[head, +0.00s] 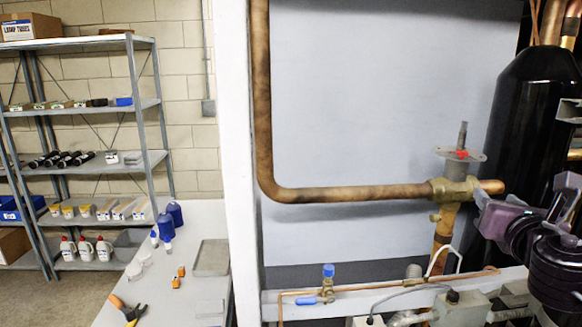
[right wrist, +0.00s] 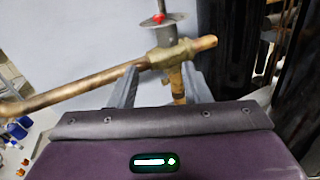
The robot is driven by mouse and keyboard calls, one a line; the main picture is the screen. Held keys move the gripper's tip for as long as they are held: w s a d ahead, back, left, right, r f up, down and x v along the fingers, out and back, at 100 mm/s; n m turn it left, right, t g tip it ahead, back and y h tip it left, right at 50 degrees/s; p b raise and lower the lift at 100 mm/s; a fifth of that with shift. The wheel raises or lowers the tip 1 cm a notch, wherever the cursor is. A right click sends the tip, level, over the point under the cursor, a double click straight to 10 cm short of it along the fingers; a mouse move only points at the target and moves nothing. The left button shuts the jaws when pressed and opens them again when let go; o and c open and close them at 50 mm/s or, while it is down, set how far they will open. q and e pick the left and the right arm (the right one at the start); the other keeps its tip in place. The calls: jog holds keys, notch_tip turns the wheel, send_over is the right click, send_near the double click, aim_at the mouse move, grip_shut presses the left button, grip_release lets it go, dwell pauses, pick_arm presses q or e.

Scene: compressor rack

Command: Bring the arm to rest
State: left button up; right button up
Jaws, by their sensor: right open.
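My right gripper (head: 479,197) comes in from the right edge of the head view, close to a brass valve (head: 453,190) on a copper pipe. In the right wrist view the two grey fingers of my right gripper (right wrist: 161,85) stand apart, with nothing clearly held between them. The brass valve (right wrist: 173,54) lies just beyond the fingertips there, its lower stem showing between them. I cannot tell whether a finger touches it. The valve has an upright stem with a grey disc and a red part (head: 461,154). My left gripper is not in view.
A black cylinder (head: 525,120) stands behind my right arm. A thin copper line with a blue-handled valve (head: 328,271) runs along the rack's lower ledge. At left are a bench (head: 195,222) with bottles and pliers (head: 128,309), and a stocked metal shelf (head: 85,43).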

jog(key=s+a+f+m+g, duration=0.2)
jog(key=f+m, duration=0.3)
jog(key=f, duration=0.4)
jog(key=s+a+f+m+g+y, duration=0.1)
jog(key=s+a+f+m+g, duration=0.15)
jog(key=f+m, duration=0.5)
jog(key=s+a+f+m+g, duration=0.2)
jog(key=f+m+g, duration=0.15)
jog(key=f, duration=0.65)
jog(key=s+a+f+m+g+y, duration=0.2)
jog(key=s+a+f+m+g, duration=0.1)
jog(key=s+a+f+m, duration=0.35)
jog(key=s+a+f+m+g+y, duration=0.2)
jog(key=s+a+f+m+g, duration=0.1)
jog(key=s+f+m, duration=0.5)
notch_tip(320, 180, down, 30)
jog(key=s+n+g+b, duration=0.1)
jog(key=s, duration=0.2)
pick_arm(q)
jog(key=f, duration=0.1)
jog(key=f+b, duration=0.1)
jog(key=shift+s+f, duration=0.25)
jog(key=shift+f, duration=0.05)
pick_arm(e)
jog(key=s+d+f+g, duration=0.1)
jog(key=s+d+f, duration=0.2)
jog(key=s+f, duration=1.5)
jog(key=shift+s+d+f, duration=0.2)
jog(key=shift+s, duration=0.2)
